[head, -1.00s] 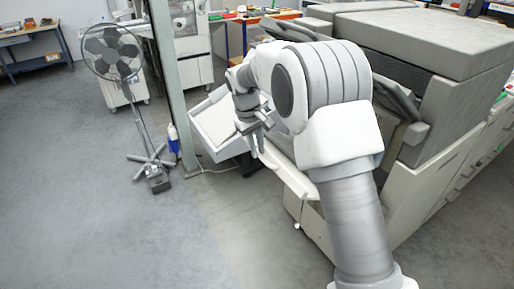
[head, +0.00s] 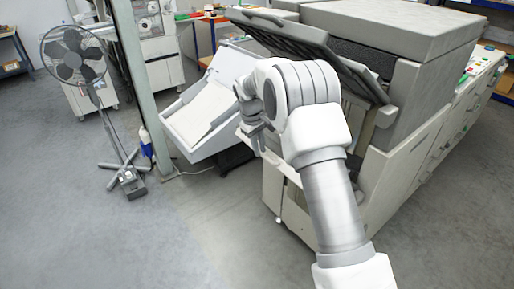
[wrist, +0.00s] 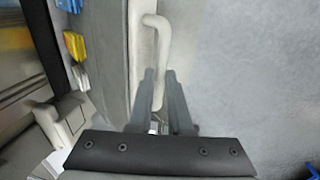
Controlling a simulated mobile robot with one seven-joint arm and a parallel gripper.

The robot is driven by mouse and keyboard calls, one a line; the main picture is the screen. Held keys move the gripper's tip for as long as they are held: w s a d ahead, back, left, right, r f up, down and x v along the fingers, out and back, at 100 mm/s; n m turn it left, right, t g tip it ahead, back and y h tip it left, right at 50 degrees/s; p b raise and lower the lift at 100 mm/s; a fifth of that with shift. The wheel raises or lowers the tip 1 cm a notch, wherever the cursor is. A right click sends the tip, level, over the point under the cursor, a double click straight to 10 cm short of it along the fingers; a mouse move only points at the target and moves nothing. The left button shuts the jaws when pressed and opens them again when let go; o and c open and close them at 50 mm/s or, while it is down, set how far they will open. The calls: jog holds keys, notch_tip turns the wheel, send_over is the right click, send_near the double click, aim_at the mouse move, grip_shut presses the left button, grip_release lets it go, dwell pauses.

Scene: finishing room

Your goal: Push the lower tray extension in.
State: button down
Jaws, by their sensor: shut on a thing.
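The lower tray extension shows in the wrist view as a pale bent bar (wrist: 165,40) with a hooked end. It runs down between the two dark fingers of my gripper (wrist: 161,78), which is shut on it. In the head view my gripper (head: 256,138) is at the near left side of the large printing machine (head: 400,50), low beside its pale body. My arm hides most of the extension there, so I cannot tell how far it sticks out.
A tilted white tray (head: 196,138) stands left of my gripper. A grey post (head: 138,90), a standing fan (head: 72,58) and a blue-labelled bottle (head: 146,142) are farther left. The grey floor (head: 110,240) at the front left is clear.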

jog(key=c, duration=0.8)
grip_release()
jog(key=shift+w+d+f, duration=0.1)
jog(key=shift+w+d, duration=0.05)
jog(key=shift+d, duration=0.05)
jog(key=shift+c, duration=0.2)
jog(key=shift+a, duration=0.1)
notch_tip(320, 180, up, 17)
jog(key=s+a, duration=0.2)
jog(key=shift+a+b, duration=0.3)
jog(key=shift+b, duration=0.05)
